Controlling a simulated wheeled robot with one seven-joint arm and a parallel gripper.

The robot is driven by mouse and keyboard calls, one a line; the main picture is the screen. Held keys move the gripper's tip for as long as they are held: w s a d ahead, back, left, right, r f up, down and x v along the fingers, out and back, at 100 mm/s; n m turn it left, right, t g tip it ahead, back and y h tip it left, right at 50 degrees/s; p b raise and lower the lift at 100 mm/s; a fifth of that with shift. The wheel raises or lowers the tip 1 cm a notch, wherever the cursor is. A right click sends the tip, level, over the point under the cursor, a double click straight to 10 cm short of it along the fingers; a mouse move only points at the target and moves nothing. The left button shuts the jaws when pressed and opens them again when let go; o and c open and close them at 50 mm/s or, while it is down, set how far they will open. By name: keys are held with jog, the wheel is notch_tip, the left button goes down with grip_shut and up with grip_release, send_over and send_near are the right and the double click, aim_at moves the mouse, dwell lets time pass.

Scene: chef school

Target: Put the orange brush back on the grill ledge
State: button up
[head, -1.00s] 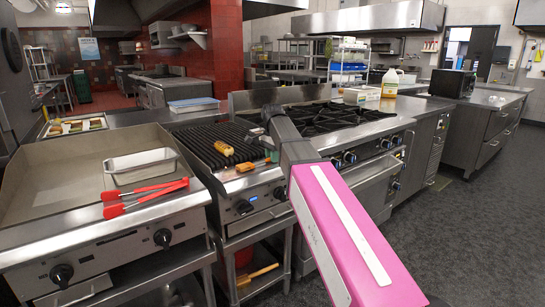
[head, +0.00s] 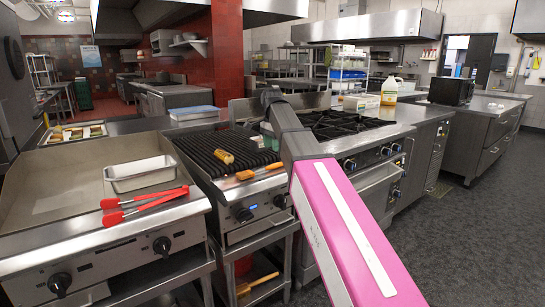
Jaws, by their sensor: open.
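The orange brush (head: 259,172) lies along the front metal ledge of the charbroiler grill (head: 205,146), its handle towards the right. My gripper (head: 267,135) shows only in part as small grey and pale shapes beyond my dark wrist link. It is above the grill's right side, up and back from the brush and apart from it. It is open and holds nothing that I can see. My arm hides part of it and the ledge's right end.
A yellow object (head: 224,157) lies on the grill grate. Red tongs (head: 145,203) and a metal pan (head: 140,173) are on the griddle at left. A burner range (head: 345,124) stands at right. A wooden-handled tool (head: 258,284) is on the shelf below.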

notch_tip(320, 180, up, 4)
jog(key=shift+f, duration=0.1)
dwell(1.4)
